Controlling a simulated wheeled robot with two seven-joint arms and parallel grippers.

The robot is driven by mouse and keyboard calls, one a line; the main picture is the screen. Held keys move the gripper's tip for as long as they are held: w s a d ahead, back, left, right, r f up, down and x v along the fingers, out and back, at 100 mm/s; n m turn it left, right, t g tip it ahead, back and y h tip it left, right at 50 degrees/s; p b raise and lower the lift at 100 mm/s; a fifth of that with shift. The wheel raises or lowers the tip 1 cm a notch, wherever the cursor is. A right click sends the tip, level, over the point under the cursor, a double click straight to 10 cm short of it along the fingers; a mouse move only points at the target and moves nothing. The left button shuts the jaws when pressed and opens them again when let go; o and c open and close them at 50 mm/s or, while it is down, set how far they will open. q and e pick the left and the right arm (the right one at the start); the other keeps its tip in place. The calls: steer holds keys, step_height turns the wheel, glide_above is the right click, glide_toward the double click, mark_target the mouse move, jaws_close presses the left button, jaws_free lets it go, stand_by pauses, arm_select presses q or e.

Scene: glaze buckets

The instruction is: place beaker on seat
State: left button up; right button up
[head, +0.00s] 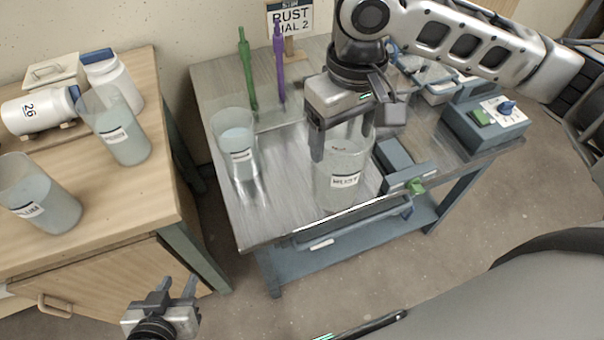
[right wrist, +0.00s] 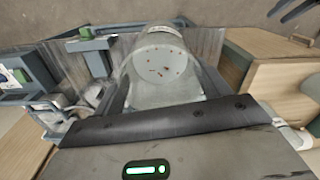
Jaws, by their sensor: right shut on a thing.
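My right gripper (head: 343,142) is shut on a clear beaker (head: 342,182) with a white label that seems to read RUST. The beaker is roughly upright over the front of the metal table (head: 283,205); I cannot tell whether its base touches the top. In the right wrist view the beaker (right wrist: 165,62) sits between the fingers, with brown specks showing inside. A blue-grey device (head: 398,163) with a green part stands just right of the beaker; I cannot tell whether it is the seat. My left gripper (head: 177,288) is open and empty, low in front of the wooden cabinet.
Another labelled beaker (head: 238,150) stands on the metal table's left. Green (head: 246,70) and purple (head: 279,65) tools stand behind, near a sign (head: 291,18). A box with a blue knob (head: 507,107) is at right. The wooden cabinet (head: 110,195) holds beakers and white bottles.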

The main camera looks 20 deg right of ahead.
steer(key=w+a+f+n+b, duration=0.1)
steer(key=w+f+n, duration=0.1)
steer(key=w+f, duration=0.8)
steer(key=shift+f+n, duration=0.3)
steer(key=shift+f, duration=0.8)
steer(key=shift+s+a+f, duration=0.1)
steer(key=shift+f, duration=0.05)
steer(key=o, duration=2.1)
steer(key=shift+c, duration=0.2)
steer(key=shift+b, duration=0.3)
